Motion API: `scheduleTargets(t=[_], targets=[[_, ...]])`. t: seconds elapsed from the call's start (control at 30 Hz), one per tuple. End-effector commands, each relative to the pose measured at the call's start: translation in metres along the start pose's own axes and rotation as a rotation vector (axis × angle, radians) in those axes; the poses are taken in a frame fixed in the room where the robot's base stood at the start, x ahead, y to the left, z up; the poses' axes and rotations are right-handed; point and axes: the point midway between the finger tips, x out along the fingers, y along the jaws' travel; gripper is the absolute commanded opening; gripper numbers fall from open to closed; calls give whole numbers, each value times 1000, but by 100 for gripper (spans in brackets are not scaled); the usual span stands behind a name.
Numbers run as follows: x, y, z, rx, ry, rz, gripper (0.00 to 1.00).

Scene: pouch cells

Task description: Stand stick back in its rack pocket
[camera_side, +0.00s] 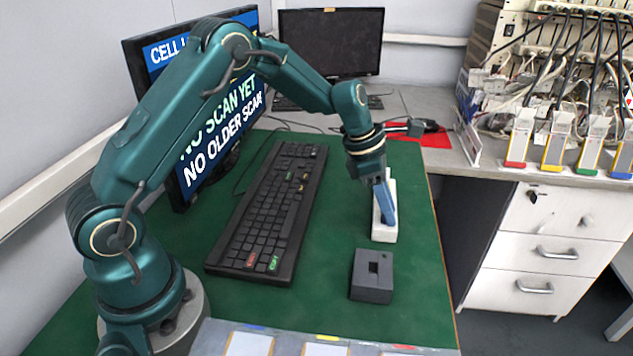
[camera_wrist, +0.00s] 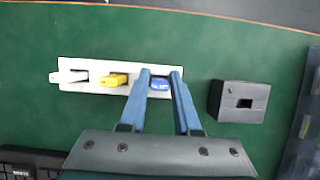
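The white rack (camera_wrist: 88,88) lies on the green mat, and its near end also shows below my gripper in the side view (camera_side: 384,236). In the wrist view a pale stick (camera_wrist: 78,76) is at its left, a yellow stick (camera_wrist: 115,79) in the middle and a blue stick (camera_wrist: 159,85) at the right end. My gripper (camera_wrist: 160,74) points down at that right end, with its blue fingers on either side of the blue stick. The fingers partly hide the stick and its pocket. I cannot tell whether they touch it.
A dark box (camera_side: 372,286) with a slot on top stands beside the rack's near end; it also shows in the wrist view (camera_wrist: 229,110). A black keyboard (camera_side: 270,205) lies left of the rack. A monitor (camera_side: 215,115) reads "NO SCAN YET". Bare mat separates keyboard and rack.

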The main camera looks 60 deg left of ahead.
Motion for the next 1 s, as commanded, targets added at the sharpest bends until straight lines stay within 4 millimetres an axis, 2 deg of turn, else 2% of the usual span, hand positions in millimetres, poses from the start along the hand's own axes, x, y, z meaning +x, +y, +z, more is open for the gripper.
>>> scheduleTargets(t=[0.33,0.47,0.57,0.8,1.0], targets=[[-1,0,0,0,-1,1,53],[-8,1,2,1,-2,3,53],[-23,1,2,2,-4,4,53],[-74,2,2,0,-3,7,53],[-107,1,2,0,-1,5,53]])
